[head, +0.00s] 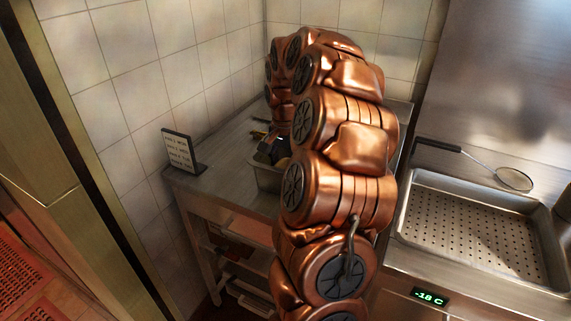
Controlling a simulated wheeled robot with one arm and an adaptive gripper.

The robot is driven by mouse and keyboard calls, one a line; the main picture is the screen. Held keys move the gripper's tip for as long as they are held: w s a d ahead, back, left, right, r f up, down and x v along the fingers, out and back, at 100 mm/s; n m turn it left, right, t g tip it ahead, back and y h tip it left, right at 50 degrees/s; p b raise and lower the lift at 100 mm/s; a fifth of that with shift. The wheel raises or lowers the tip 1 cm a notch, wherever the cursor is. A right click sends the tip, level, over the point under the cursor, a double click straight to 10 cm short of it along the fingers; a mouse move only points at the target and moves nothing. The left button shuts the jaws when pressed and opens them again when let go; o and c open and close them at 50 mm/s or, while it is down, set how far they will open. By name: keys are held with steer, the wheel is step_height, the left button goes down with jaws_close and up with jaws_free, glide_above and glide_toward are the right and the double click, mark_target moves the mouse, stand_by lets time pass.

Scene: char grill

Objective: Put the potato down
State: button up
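My copper arm reaches over the steel counter, and its dark gripper (273,150) points down into a small metal pan (267,182) near the counter's middle. A small yellowish patch (284,162) shows at the gripper's lower right, inside or just above the pan. It may be the potato, but it is too small and too covered to be sure. My arm hides the pan's right side. I cannot tell whether the fingers are open or shut, or whether they touch the yellowish patch.
A small dark menu sign (181,150) stands at the counter's left front corner. A perforated steel basin (480,225) is at right, with a round strainer (514,179) on its back ledge. Tiled walls close the back and left. Bare counter (222,160) lies left of the pan.

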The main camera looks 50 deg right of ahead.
mark_target(284, 161)
steer(key=o, duration=0.4)
steer(key=shift+r, duration=0.15)
steer(key=shift+r+p, duration=0.7)
steer(key=shift+p, duration=0.15)
steer(key=shift+d+r+b, duration=0.1)
steer(key=shift+r+b, duration=0.2)
steer(key=shift+b, duration=0.2)
step_height(284, 161, up, 11)
steer(key=b, duration=0.2)
steer(key=shift+a, duration=0.2)
